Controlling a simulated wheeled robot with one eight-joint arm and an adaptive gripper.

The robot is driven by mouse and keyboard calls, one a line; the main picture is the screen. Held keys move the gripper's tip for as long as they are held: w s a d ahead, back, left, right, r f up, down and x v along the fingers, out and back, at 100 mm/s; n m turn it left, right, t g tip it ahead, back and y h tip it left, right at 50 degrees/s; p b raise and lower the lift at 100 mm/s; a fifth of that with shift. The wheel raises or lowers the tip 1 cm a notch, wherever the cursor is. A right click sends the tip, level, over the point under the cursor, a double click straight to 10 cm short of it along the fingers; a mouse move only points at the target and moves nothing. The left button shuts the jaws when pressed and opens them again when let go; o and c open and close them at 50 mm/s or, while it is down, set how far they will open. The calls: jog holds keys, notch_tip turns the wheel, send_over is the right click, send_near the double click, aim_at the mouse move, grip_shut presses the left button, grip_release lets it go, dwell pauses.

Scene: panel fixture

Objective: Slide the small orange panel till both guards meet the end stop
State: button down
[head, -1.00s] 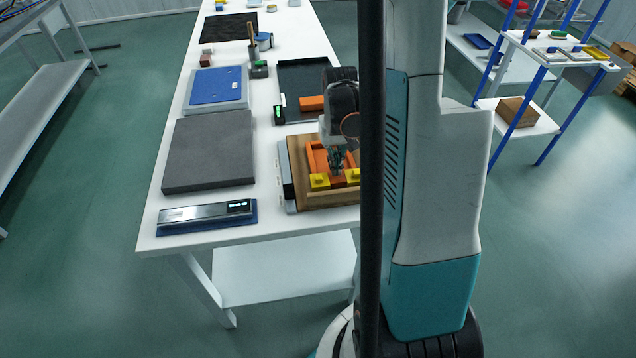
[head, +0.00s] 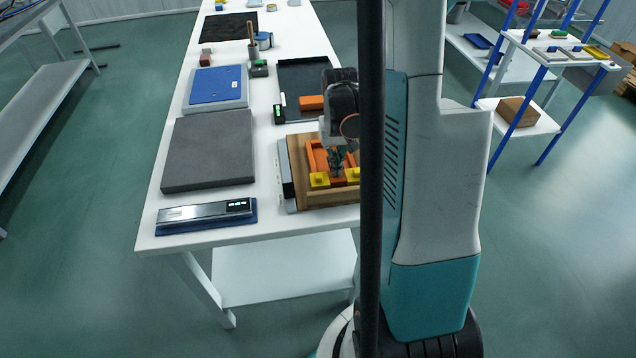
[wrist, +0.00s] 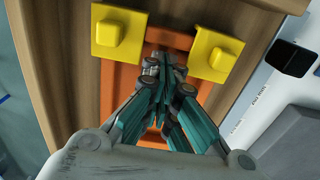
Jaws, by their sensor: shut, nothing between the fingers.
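The small orange panel (wrist: 120,88) lies on a wooden board (wrist: 60,60); it also shows in the head view (head: 313,156). Two yellow guards, one on the left (wrist: 120,33) and one on the right (wrist: 216,54) in the wrist view, stand at its near end in the head view (head: 319,180). An orange crosspiece (wrist: 169,38) lies between them. My gripper (wrist: 164,64) is shut and empty, pointing down over the panel beside the crosspiece. I cannot tell whether its tips touch. I cannot make out which part is the end stop. My arm and column hide the board's right side in the head view.
The board sits near the front edge of the white table (head: 280,237). To its left are a grey slab (head: 208,150) and a scale-like device (head: 205,214). A dark tray (head: 300,80) holding an orange block (head: 311,103) lies behind.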

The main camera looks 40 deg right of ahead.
aim_at(337, 178)
jog(key=shift+f+b, duration=0.5)
jog(key=shift+f, duration=0.15)
jog(key=shift+r+p, duration=0.3)
jog(key=shift+r, duration=0.15)
jog(key=shift+s+a, duration=0.6)
jog(key=shift+s, duration=0.35)
jog(key=shift+s+a, duration=0.6)
jog(key=shift+s, duration=0.35)
dwell(1.3)
jog(key=shift+w+d, duration=0.15)
jog(key=shift+w, duration=0.05)
jog(key=shift+w+d, duration=0.15)
jog(key=shift+w, duration=0.1)
jog(key=shift+r, duration=0.1)
jog(key=shift+r+p, duration=2.3)
jog(key=shift+r, duration=1.1)
